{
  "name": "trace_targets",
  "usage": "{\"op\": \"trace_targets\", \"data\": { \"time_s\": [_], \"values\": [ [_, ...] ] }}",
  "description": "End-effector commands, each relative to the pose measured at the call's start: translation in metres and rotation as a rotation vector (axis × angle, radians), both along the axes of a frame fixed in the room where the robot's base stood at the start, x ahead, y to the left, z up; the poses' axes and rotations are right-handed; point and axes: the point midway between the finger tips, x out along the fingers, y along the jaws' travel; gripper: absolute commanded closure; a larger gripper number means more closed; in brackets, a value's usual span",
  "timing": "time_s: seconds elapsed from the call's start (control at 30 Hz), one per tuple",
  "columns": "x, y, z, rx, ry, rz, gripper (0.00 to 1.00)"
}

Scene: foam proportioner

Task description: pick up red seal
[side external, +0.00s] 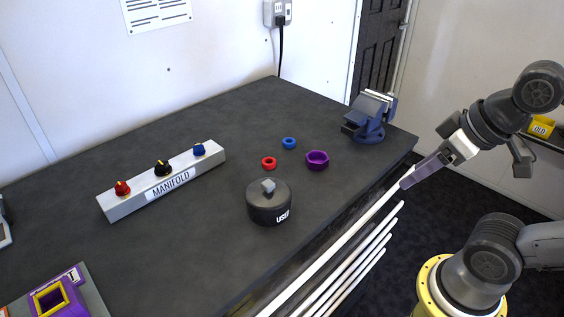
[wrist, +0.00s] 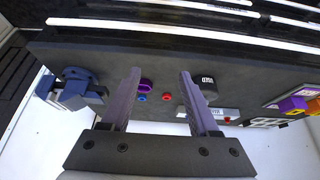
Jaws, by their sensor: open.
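The red seal (side external: 268,162) is a small red ring lying flat on the dark bench, between the black USED pot and the blue seal. It also shows in the wrist view (wrist: 167,97), in the space between my two fingers but far beyond them. My gripper (side external: 408,184) is off the bench's right edge in the side view, well apart from the seal. In the wrist view my gripper (wrist: 160,78) has its two purple-grey fingers wide apart with nothing between them.
A blue ring (side external: 289,143) and a purple nut (side external: 317,160) lie close to the red seal. The black USED pot (side external: 268,207) stands in front. A blue vise (side external: 368,118) sits at the right corner. The manifold (side external: 162,182) is at the left. White rails (side external: 345,240) run along the bench side.

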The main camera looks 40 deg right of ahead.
Motion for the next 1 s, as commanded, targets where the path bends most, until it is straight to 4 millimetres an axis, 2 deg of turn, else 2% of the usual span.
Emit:
{"op": "trace_targets", "data": {
  "time_s": [0.03, 0.1, 0.4, 0.57, 0.67, 0.77, 0.87, 1.0],
  "values": [
    [0.000, 0.000, 0.000, 0.000, 0.000, 0.000, 0.28],
    [0.000, 0.000, 0.000, 0.000, 0.000, 0.000, 0.20],
    [0.000, 0.000, 0.000, -0.008, 0.000, 0.015, 0.20],
    [-0.005, 0.000, 0.000, -0.081, 0.024, 0.155, 0.20],
    [0.001, 0.000, 0.022, -0.164, 0.010, 0.311, 0.20],
    [0.017, 0.000, 0.049, -0.255, 0.018, 0.489, 0.20],
    [0.041, 0.001, 0.077, -0.342, 0.041, 0.680, 0.20],
    [0.087, 0.004, 0.109, -0.447, 0.089, 0.963, 0.20]
  ]
}}
